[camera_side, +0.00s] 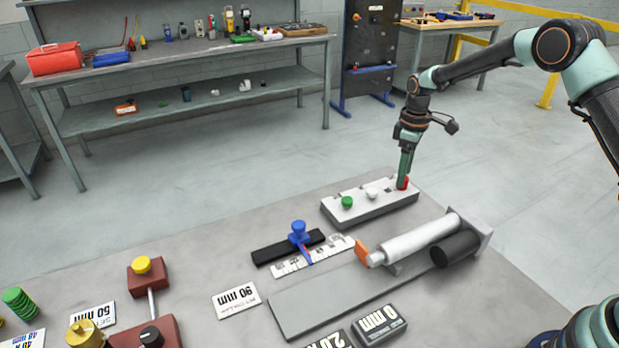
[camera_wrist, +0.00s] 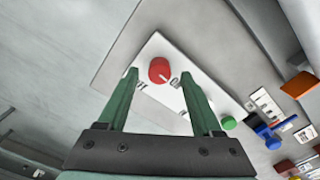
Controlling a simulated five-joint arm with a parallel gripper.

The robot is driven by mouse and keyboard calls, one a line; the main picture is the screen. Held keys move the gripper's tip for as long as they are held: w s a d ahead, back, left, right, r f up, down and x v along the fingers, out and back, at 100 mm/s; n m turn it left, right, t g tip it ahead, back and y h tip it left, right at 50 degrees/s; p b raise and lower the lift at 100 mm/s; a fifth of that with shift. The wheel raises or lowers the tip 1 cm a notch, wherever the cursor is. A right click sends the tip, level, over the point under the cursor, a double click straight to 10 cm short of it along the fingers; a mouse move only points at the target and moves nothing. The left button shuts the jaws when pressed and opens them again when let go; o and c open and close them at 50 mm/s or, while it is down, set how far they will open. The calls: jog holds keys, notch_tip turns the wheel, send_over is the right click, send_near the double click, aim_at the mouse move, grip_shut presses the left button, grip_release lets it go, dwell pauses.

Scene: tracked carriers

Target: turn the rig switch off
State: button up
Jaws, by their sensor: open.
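My gripper (camera_side: 404,178) points down at the red knob at the box's right end. In the wrist view the red knob (camera_wrist: 159,70), with a white pointer line, lies between the two open fingertips of my gripper (camera_wrist: 160,74). Neither finger clearly touches it. The green button (camera_wrist: 228,123) shows past the right finger; the white knob is hidden there.
A cylinder rig (camera_side: 415,240) with an orange tip stands in front of the box. A blue slider (camera_side: 299,232) on a black rail is to its left. A display block (camera_side: 379,325) and a maroon fixture (camera_side: 145,281) are nearer. Floor behind the box is clear.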

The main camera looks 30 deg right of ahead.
jog(key=shift+f, duration=0.65)
grip_shut()
